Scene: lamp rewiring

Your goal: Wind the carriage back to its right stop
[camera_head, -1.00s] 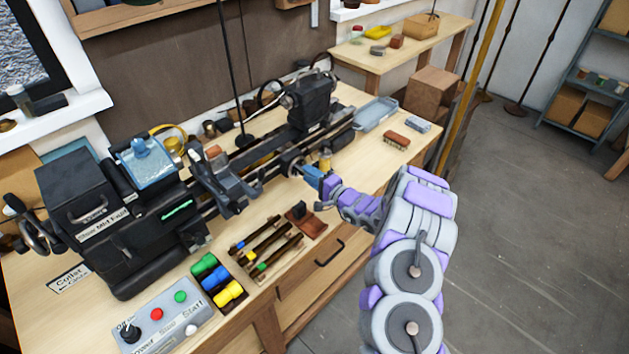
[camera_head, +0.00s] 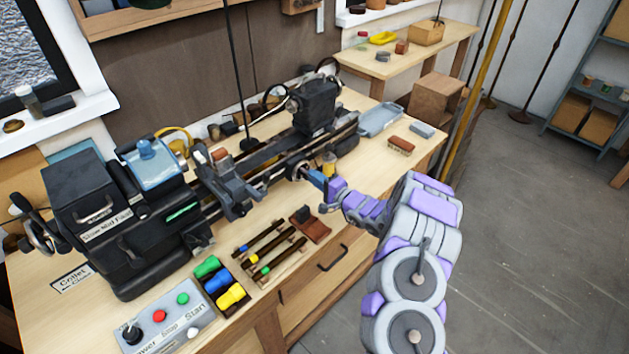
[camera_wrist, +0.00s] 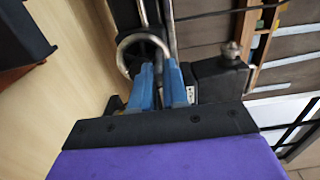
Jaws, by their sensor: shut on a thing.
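The carriage (camera_head: 230,184) is a grey block with a tool post on the dark lathe bed (camera_head: 268,158). It stands beside the headstock (camera_head: 112,215), well left of the tailstock (camera_head: 318,106). A ring-shaped handwheel (camera_head: 297,169) sits at the front of the bed, right of the carriage. My gripper (camera_head: 315,178) has its blue fingers at this wheel. In the wrist view the fingers (camera_wrist: 160,82) are closed together at the near rim of the metal wheel (camera_wrist: 128,50). The fingers hide the exact grip point. I cannot make out the right stop.
A control box (camera_head: 165,318) and a tray of coloured handles (camera_head: 222,286) lie at the bench front. Slim tools (camera_head: 266,250) lie beside them. A brush (camera_head: 401,146) and a blue-grey tray (camera_head: 380,119) are at the right. Floor right of my arm is open.

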